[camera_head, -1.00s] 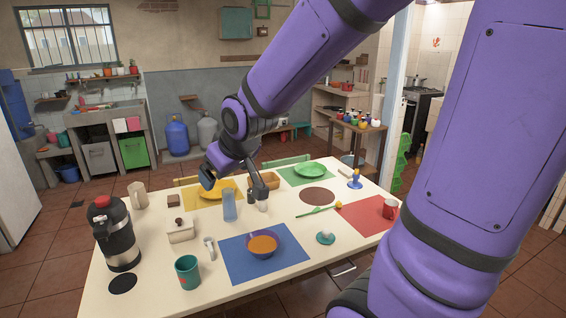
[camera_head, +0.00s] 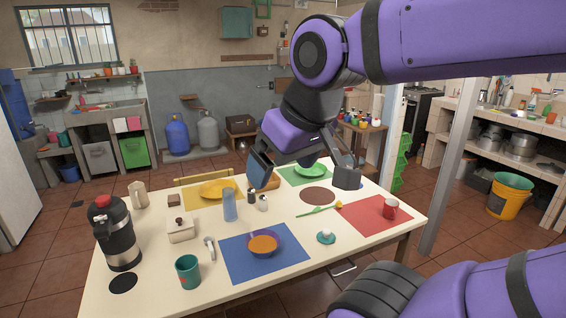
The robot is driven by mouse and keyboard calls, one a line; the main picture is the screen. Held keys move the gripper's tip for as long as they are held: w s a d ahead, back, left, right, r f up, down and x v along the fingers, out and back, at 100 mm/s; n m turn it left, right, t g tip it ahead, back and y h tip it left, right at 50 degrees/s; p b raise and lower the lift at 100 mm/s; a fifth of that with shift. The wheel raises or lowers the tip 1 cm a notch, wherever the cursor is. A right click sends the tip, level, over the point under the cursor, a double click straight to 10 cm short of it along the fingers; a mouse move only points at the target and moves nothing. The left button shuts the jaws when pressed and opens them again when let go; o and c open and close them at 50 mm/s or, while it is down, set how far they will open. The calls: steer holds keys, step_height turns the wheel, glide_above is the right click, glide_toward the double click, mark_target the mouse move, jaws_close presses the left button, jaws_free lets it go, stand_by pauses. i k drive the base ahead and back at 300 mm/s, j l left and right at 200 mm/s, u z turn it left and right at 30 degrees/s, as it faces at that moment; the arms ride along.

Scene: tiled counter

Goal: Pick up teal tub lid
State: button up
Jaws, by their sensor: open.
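The teal tub lid (camera_head: 326,238) is a small round disc with a pale knob on top. It lies on the white table, between the blue mat and the red mat. My gripper (camera_head: 304,176) is open, with its two dark fingers spread wide and nothing seen between them. It hangs above the far part of the table, beyond the lid in the picture and apart from it. The lid is in full view.
A purple bowl of orange soup (camera_head: 262,246) stands on the blue mat (camera_head: 290,258), left of the lid. A red mug (camera_head: 390,209) is to the right. A green-stemmed flower (camera_head: 318,210) lies just behind the lid. Two shakers (camera_head: 263,203) and a blue glass (camera_head: 229,205) stand farther left.

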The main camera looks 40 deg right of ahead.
mark_target(327, 237)
steer(key=z, duration=1.25)
steer(key=u, duration=0.4)
steer(key=j+u, duration=0.15)
steer(key=u, duration=0.6)
steer(key=i+l, duration=0.25)
steer(key=l, duration=0.15)
steer(key=i+l, duration=0.2)
steer(key=l, duration=0.2)
steer(key=z, duration=0.05)
